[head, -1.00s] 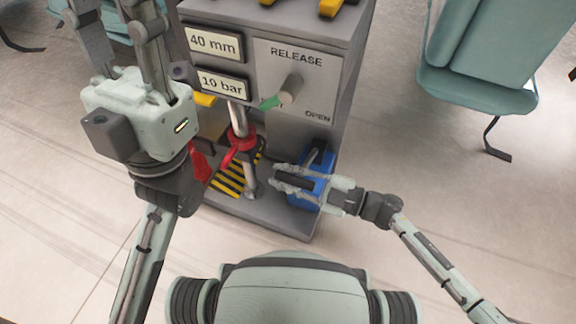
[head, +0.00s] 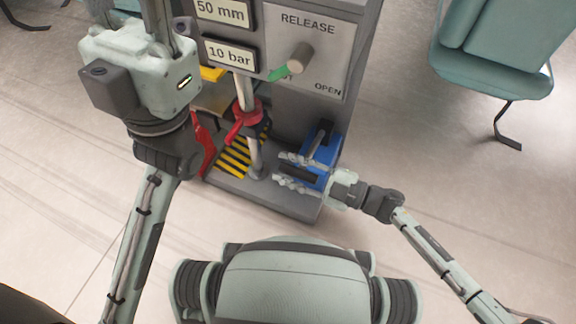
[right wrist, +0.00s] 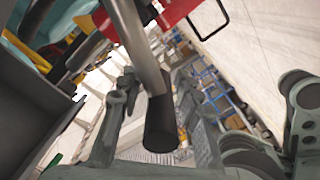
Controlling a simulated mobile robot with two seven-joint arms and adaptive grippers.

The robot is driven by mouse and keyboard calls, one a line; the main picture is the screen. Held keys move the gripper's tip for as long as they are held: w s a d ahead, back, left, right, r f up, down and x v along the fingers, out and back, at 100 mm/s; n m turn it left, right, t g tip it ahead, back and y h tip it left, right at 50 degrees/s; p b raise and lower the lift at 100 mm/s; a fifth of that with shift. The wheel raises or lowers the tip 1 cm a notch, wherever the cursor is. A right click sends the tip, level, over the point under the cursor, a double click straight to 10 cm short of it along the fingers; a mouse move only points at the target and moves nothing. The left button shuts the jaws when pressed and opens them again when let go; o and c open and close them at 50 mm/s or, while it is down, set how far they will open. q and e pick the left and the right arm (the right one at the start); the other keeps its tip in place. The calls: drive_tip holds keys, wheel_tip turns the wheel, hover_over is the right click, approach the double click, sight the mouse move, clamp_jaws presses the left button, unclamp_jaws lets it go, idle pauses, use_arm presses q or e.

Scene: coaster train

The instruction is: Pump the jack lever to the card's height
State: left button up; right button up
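The grey jack stand shows a plate reading "50 mm" (head: 221,12) and one reading "10 bar" (head: 230,55). The blue pump unit (head: 325,150) sits at its lower right. The lever's black grip (head: 300,175) lies between the fingers of my right gripper (head: 293,172). In the right wrist view the lever is a metal rod (right wrist: 138,45) with a black grip (right wrist: 162,125); the fingers are apart on either side of it. My left gripper (head: 128,12) is at the top left with its fingertips cut off by the frame. I see no card.
A panel marked RELEASE and OPEN has a grey knob (head: 300,57) with a green pointer. A metal post (head: 245,95) with a red collar (head: 243,115) stands over a yellow-black striped base (head: 234,158). A teal chair (head: 492,70) stands at right; floor is clear between.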

drive_tip(key=shift+o, duration=0.4)
drive_tip(key=shift+r, duration=0.15)
drive_tip(key=v, duration=1.2)
idle(1.5)
